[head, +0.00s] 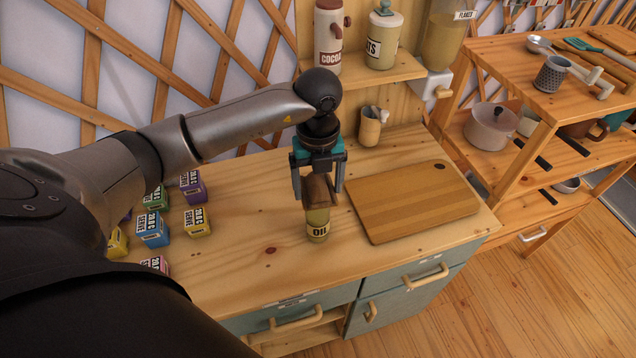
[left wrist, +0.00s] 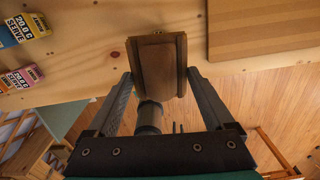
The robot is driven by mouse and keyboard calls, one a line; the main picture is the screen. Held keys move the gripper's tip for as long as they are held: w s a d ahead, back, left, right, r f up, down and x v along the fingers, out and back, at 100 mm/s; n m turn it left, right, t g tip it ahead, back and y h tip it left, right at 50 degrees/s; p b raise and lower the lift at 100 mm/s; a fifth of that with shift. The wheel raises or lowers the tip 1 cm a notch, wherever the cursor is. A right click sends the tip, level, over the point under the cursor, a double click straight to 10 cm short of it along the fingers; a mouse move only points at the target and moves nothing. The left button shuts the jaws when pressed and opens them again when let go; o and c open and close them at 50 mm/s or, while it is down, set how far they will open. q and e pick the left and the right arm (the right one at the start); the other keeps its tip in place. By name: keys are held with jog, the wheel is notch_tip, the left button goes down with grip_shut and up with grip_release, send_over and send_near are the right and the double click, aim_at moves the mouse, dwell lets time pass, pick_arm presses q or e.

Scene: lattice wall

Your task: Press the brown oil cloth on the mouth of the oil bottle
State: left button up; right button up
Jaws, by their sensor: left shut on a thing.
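The oil bottle (head: 318,226) stands upright on the wooden counter, yellowish with an OIL label. The brown oil cloth (head: 320,188) is at the top of the bottle and hides its mouth. I cannot tell whether the cloth presses on the mouth or hangs just above it. My left gripper (head: 318,196) points down over the bottle, shut on the cloth with one finger on each side. In the left wrist view the cloth (left wrist: 157,66) sits between the fingertips of the left gripper (left wrist: 160,76); the bottle is mostly hidden there. My right gripper is not in view.
A cutting board (head: 414,200) lies just right of the bottle. Several coloured spice boxes (head: 155,230) stand at the left. A small wooden cup (head: 370,126) stands behind, below a shelf with jars (head: 383,38). The counter between the boxes and bottle is clear.

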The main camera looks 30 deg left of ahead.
pick_arm(q)
jog(key=shift+r+p, duration=2.85)
jog(key=shift+r, duration=0.7)
